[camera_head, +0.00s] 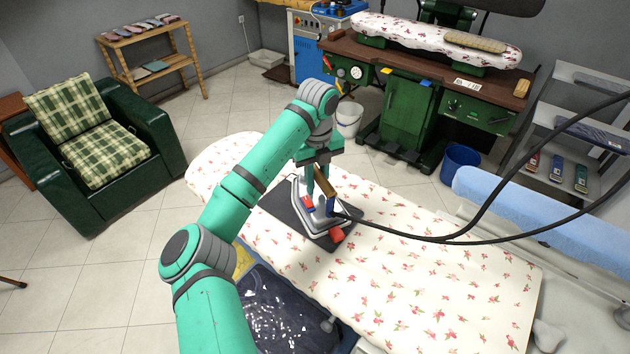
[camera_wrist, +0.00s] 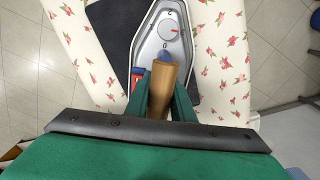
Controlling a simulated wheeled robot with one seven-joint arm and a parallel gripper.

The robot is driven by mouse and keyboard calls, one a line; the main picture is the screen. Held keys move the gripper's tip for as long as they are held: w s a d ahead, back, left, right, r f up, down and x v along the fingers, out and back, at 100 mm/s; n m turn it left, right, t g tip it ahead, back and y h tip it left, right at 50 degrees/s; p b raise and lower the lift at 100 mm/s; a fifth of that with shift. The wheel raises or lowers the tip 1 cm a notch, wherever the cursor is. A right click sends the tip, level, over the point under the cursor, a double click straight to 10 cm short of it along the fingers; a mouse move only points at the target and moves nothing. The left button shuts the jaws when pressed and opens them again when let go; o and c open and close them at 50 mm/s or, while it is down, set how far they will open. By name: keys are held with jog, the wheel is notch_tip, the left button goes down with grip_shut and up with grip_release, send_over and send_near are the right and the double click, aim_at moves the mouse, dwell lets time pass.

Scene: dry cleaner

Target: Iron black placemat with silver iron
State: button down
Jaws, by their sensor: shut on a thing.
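The silver iron (camera_head: 304,211) sits over the black placemat (camera_head: 284,205) on the floral ironing board (camera_head: 430,280). The iron has a wooden handle, a red part at its rear and a black cable. My gripper (camera_head: 318,182) is shut on the iron's handle from above. In the wrist view the iron (camera_wrist: 177,35) shows its metal top and a dial, with my gripper (camera_wrist: 158,95) around the wooden handle. The placemat (camera_wrist: 108,38) shows on both sides of the iron. The iron covers its middle, and contact under the iron is hidden.
The cable (camera_head: 440,240) runs right from the iron. A blue padded board (camera_head: 550,210) lies at the right. A dark bin (camera_head: 280,310) is below the board's near edge. A green armchair (camera_head: 95,140) stands left, a green press table (camera_head: 410,110) behind.

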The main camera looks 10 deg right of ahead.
jog(key=shift+s+d, duration=1.15)
jog(key=shift+s+d, duration=0.1)
jog(key=shift+s+d, duration=1.15)
jog(key=shift+s, duration=0.05)
jog(key=shift+s+d+r, duration=0.2)
jog(key=shift+s+d, duration=0.95)
jog(key=shift+d, duration=0.05)
jog(key=shift+r, duration=0.15)
jog(key=shift+r, duration=2.9)
